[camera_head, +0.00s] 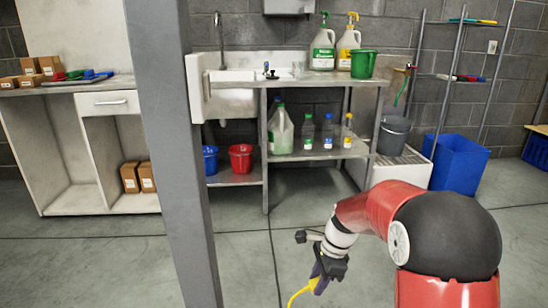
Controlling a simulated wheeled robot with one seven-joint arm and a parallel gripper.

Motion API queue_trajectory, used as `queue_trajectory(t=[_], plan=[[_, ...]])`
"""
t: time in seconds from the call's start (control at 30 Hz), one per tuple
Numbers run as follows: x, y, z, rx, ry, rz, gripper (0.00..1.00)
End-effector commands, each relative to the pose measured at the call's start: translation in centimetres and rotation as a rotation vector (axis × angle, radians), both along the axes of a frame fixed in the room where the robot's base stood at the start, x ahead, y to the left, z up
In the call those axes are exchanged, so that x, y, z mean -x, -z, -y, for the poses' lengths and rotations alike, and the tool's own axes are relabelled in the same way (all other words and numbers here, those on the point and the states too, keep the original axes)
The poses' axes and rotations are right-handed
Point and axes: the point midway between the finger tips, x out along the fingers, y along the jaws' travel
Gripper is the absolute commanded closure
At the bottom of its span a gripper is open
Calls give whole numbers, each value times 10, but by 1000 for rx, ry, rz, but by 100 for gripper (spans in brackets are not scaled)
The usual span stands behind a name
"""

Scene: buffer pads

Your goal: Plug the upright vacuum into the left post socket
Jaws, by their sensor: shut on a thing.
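My gripper (326,270) is in the lower middle, below the white wrist of my red arm. A yellow cord (298,294) runs from the plug down out of the picture. The plug is in the air, right of a grey post (172,130) and apart from it. No socket can be made out on the faces of the post that show. The upright vacuum is not in view.
A sink bench (290,82) with bottles and buckets stands behind. A white cabinet (80,150) is at the left. A blue bin (455,162) and a metal rack (468,78) are at the right. A white wall outlet (492,47) is behind the rack. The floor between post and arm is clear.

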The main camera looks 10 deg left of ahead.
Motion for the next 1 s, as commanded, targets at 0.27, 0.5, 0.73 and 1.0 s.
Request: queue_trajectory(t=[0.27, 0.5, 0.73, 1.0], plan=[[-3, -29, -35, -663, 195, -110, 100], [-7, -68, -72, -1238, 279, -125, 100], [-12, -156, -124, -1682, 254, -126, 100], [-8, -304, -154, -1869, 150, -233, 100]])
